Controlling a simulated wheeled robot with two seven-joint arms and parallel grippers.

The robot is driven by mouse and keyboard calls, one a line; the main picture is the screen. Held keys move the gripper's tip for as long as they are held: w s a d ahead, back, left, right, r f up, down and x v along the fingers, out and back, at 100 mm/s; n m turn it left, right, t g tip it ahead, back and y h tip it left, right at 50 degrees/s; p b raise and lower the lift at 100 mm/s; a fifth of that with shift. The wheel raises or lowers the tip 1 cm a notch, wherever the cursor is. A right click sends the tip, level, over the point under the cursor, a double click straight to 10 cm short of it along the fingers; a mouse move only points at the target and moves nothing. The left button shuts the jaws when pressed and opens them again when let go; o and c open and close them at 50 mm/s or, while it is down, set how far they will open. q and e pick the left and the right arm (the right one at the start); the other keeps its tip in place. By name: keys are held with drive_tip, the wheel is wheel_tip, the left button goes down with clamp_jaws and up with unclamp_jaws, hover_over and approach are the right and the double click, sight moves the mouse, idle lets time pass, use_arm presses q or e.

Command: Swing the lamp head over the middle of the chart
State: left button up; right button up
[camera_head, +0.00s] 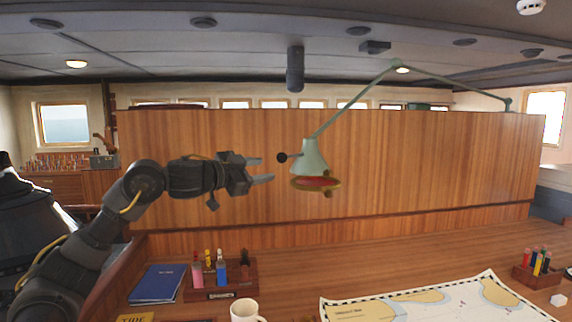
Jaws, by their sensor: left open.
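The lamp head (313,160) is a pale green cone with a brass and red rim, hanging from a jointed green arm (358,97) mounted at the right of the wooden panel. A dark round knob (282,157) sticks out from its left side. The chart (430,303) lies on the desk at the lower right, its near part cut off by the frame; the lamp head is left of its middle in the picture. My left gripper (264,170) is open and empty, just left of the knob, pointing right, with a visible gap. My right gripper is not in view.
A second pen holder (537,275) is at the right. The wooden panel (420,160) rises behind the desk.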

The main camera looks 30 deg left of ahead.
sight(291, 156)
use_arm(q)
drive_tip(key=shift+t, duration=0.3)
drive_tip(key=w+d+r+p, duration=0.1)
drive_tip(key=w, duration=0.2)
drive_tip(key=w+d+p, duration=0.1)
drive_tip(key=w+p, duration=0.1)
drive_tip(key=w+d+r+p, duration=0.1)
drive_tip(key=w+d, duration=0.1)
drive_tip(key=w, duration=0.1)
drive_tip(key=shift+w+r, duration=0.3)
drive_tip(key=shift+w, duration=0.05)
drive_tip(key=shift+w+d+f, duration=0.1)
drive_tip(key=shift+w+d, duration=0.15)
drive_tip(key=shift+w, duration=0.25)
clamp_jaws()
